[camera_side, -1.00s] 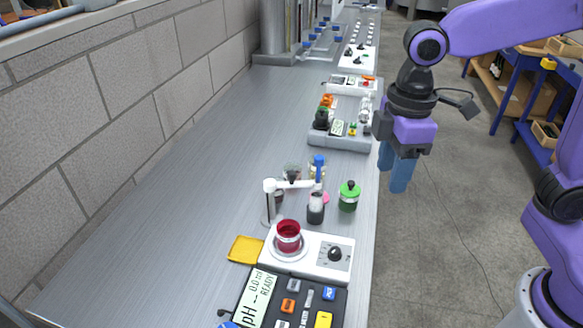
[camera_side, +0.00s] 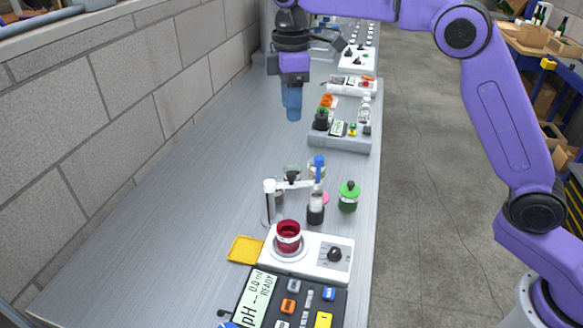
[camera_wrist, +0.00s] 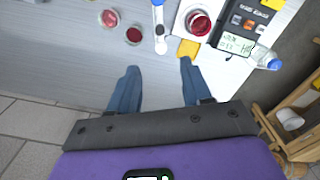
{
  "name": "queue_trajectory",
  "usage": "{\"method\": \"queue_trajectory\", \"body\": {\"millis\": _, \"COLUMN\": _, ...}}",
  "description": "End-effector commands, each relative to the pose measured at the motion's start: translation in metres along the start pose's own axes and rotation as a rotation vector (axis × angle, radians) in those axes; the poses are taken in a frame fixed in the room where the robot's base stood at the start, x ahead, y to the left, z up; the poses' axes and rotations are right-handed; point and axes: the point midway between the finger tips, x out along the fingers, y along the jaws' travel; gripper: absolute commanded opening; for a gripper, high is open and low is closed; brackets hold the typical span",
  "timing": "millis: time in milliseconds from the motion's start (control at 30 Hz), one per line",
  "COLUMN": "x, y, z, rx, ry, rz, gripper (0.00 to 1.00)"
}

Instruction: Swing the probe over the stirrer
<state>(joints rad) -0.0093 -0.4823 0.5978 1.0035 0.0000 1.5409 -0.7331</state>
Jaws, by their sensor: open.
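The probe (camera_side: 318,171) has a blue cap and hangs from the white swing arm (camera_side: 295,184) of a post (camera_side: 269,202). Its lower end is at a small dark-filled bottle (camera_side: 316,209); whether it sits inside is hard to tell. The white stirrer (camera_side: 334,270) with a black knob stands nearer the camera and carries a beaker of red liquid (camera_side: 288,237). My gripper (camera_side: 293,117) is empty above the bench, farther back than the probe. In the wrist view its blue fingers (camera_wrist: 158,72) are apart, with the white swing arm (camera_wrist: 159,28) beyond them.
A grey tray (camera_side: 342,142) of items lies farther back. The bench's left side (camera_side: 170,200) is clear, up to the block wall.

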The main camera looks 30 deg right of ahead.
Motion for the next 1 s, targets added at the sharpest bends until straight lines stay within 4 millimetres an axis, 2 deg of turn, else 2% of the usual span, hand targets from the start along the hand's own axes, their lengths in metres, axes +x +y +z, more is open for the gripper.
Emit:
{"method": "queue_trajectory", "body": {"millis": 167, "x": 0.023, "y": 0.0, "z": 0.001, "rx": 0.001, "ry": -0.003, "rz": -0.003, "gripper": 0.49}}
{"method": "queue_trajectory", "body": {"millis": 800, "x": 0.14, "y": -0.001, "z": 0.001, "rx": 0.002, "ry": -0.002, "rz": -0.002, "gripper": 0.49}}
{"method": "queue_trajectory", "body": {"millis": 1000, "x": 0.162, "y": 0.0, "z": 0.001, "rx": 0.003, "ry": 0.0, "rz": 0.0, "gripper": 0.49}}
